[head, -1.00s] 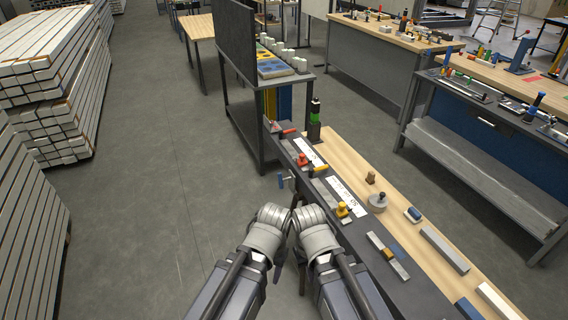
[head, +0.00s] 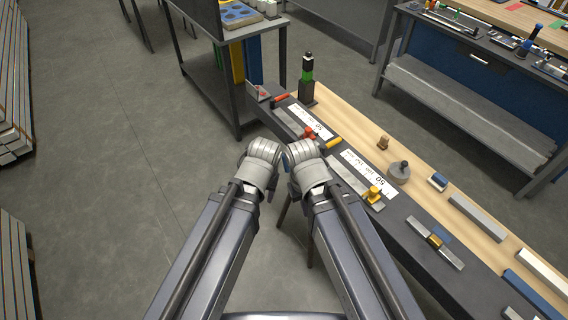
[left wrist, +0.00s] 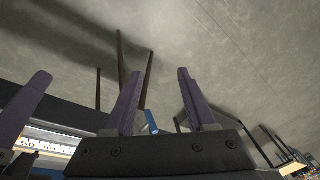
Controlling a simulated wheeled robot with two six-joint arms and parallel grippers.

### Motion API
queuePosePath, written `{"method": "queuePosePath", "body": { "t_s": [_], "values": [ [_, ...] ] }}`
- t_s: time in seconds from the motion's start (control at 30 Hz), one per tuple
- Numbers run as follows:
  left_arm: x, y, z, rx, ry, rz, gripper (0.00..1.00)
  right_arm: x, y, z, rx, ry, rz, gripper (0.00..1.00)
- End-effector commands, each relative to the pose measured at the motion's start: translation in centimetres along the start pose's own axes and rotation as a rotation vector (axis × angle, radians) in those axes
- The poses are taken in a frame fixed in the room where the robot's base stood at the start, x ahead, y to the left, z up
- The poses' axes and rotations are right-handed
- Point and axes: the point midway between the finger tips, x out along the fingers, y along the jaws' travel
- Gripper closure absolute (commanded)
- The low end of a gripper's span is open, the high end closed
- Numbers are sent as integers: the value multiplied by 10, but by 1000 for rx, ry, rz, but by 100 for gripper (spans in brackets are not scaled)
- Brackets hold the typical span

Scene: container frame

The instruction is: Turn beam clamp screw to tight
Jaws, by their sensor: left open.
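In the left wrist view, a small blue rod end (left wrist: 151,122), possibly part of the clamp screw, shows between the fingers of my left gripper (left wrist: 159,70). Those fingers are dark purple, apart, and hold nothing that I can see. In the head view, my left wrist (head: 262,165) and right wrist (head: 305,165) are side by side at the bench's left edge. A bluish sliver (head: 286,162) shows between them; I cannot tell whether it is the clamp. The fingertips are hidden there. A purple finger (left wrist: 22,108) at the left of the wrist view seems to be my right gripper's.
The narrow bench (head: 400,238) has a dark strip and a wooden strip. It bears printed scales, a yellow-knobbed slide (head: 373,195), a round grey weight (head: 399,171) and a black-and-green bottle (head: 307,75). A grey shelf table (head: 212,98) stands behind.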

Motion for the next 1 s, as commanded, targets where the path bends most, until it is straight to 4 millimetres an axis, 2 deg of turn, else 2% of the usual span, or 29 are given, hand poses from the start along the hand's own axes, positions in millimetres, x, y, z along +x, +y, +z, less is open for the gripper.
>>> {"method": "queuePosePath", "body": {
  "t_s": [0.03, 0.1, 0.3, 0.5, 0.7, 0.83, 1.0],
  "values": [
    [37, -4, -12, -52, 76, -20, 44, 37, -3, -2, 0, 0, 0, 100],
    [60, -14, -35, -126, 197, -45, 44, 64, -6, -4, -1, 0, 1, 100],
    [104, -43, -96, -302, 554, -73, 44, 135, -12, -8, -3, 1, 2, 100],
    [127, -60, -142, -409, 905, -27, 44, 205, -19, -12, -4, 1, 4, 100],
    [137, -61, -169, -436, 1228, 96, 44, 275, -25, -17, -6, 2, 5, 100],
    [143, -51, -175, -410, 1408, 217, 44, 321, -30, -19, -7, 2, 6, 100],
    [153, -29, -169, -327, 1586, 413, 44, 377, -35, -23, -8, 2, 7, 100]
  ]
}}
